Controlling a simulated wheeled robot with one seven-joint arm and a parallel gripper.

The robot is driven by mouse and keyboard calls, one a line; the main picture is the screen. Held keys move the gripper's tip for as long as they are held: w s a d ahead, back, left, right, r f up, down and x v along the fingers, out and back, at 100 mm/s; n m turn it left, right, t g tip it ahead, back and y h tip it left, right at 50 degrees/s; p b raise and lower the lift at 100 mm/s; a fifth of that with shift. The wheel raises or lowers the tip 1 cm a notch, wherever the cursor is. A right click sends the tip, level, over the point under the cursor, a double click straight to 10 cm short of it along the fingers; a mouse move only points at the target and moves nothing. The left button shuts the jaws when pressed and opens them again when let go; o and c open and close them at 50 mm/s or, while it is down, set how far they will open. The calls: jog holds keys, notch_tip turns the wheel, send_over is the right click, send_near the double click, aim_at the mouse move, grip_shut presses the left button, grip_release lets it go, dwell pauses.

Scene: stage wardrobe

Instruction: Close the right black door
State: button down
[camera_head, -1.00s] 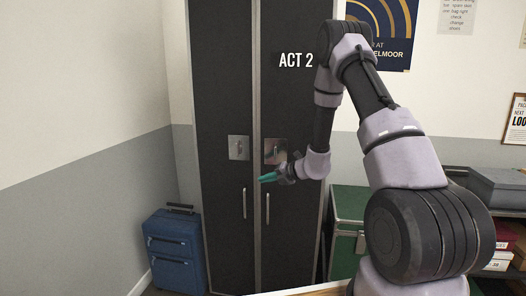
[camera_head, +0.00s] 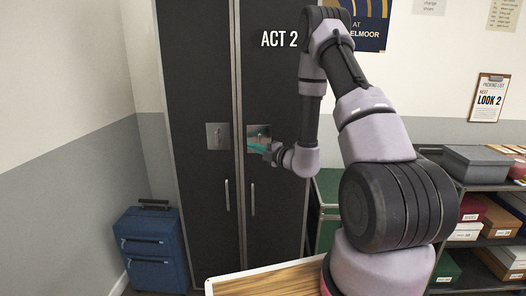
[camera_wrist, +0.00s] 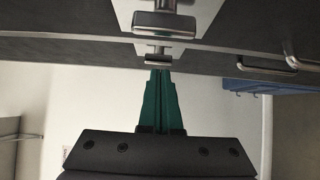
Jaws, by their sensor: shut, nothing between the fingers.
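The tall wardrobe has a left black door (camera_head: 195,90) and a right black door (camera_head: 275,80) marked ACT 2. In the head view the doors look nearly flush; I cannot tell whether a small gap remains. The right door has a square metal plate (camera_head: 262,130) and a long bar handle (camera_head: 252,199). My gripper (camera_head: 251,147) is shut and empty, its teal fingers in front of that plate. In the wrist view, my gripper's fingertips (camera_wrist: 160,72) point at a metal latch piece (camera_wrist: 158,58), very near it; contact is unclear.
A blue suitcase (camera_head: 152,247) stands on the floor left of the wardrobe. A green case (camera_head: 327,190) stands close to its right side. Shelves with boxes (camera_head: 485,160) are further right. A wood-topped surface (camera_head: 262,284) with a pale rim lies at the front.

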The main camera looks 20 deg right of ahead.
aim_at(250, 139)
jog(key=shift+w+a, duration=0.15)
jog(key=shift+w, duration=1.35)
jog(key=shift+w+a, duration=0.1)
jog(key=shift+w, duration=1.35)
jog(key=w, duration=0.3)
jog(key=shift+w+d, duration=0.15)
jog(key=shift+w, duration=0.05)
jog(key=shift+w+r, duration=0.1)
